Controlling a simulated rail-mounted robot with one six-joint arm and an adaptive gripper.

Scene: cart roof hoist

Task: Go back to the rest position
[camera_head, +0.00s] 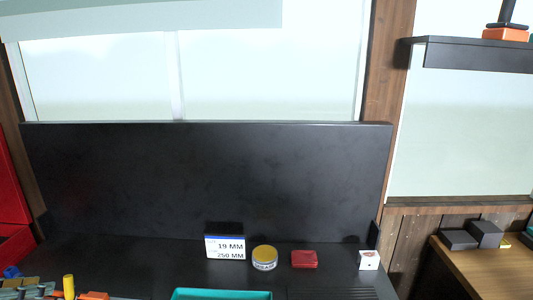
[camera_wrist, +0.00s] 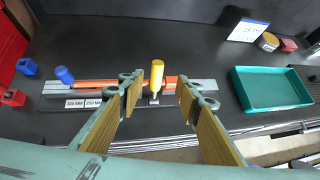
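My gripper (camera_wrist: 158,108) shows in the wrist view, with its two wood-toned fingers spread wide apart. It is open, and nothing is between the fingers. Beyond the fingertips, a yellow cylinder (camera_wrist: 156,74) stands upright by a grey and orange assembly (camera_wrist: 190,84) on the black bench. The yellow cylinder also shows at the lower left edge of the head view (camera_head: 69,286). The gripper itself is not seen in the head view.
A teal tray (camera_wrist: 240,88) lies to the right on the bench. A white label card (camera_head: 225,247), a yellow-lidded tin (camera_head: 264,257), a red item (camera_head: 304,259) and a white cube (camera_head: 368,260) stand along the back. Blue and red blocks (camera_wrist: 27,67) lie at left.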

